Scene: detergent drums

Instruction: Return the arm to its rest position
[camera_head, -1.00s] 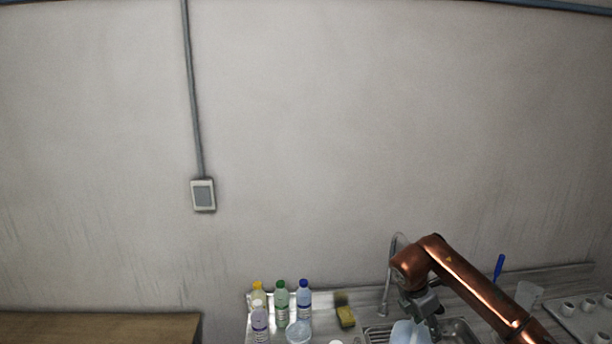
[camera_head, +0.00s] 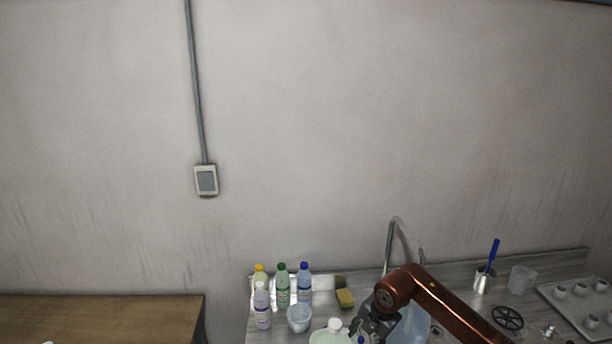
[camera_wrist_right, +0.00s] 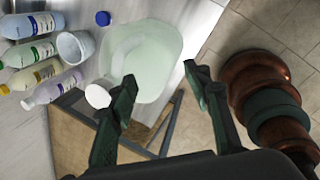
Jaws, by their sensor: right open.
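My right arm (camera_head: 450,308) is copper-coloured and reaches in from the lower right over the counter. Its gripper (camera_head: 372,330) hangs in front of the sink, partly cut off by the bottom edge. In the right wrist view the gripper (camera_wrist_right: 161,77) has its fingers spread wide with nothing held between them. A pale green drum with a white cap (camera_wrist_right: 148,65) lies beyond the fingertips; contact is not visible. The drum's top (camera_head: 330,336) shows at the bottom of the head view. My left gripper is not seen.
Several capped bottles (camera_head: 282,285) and a pale cup (camera_head: 299,318) stand at the counter's left. A yellow sponge (camera_head: 345,298) and faucet (camera_head: 389,245) are behind the gripper. A tray of cups (camera_head: 568,303) is at right. A wooden table (camera_head: 95,318) is at left.

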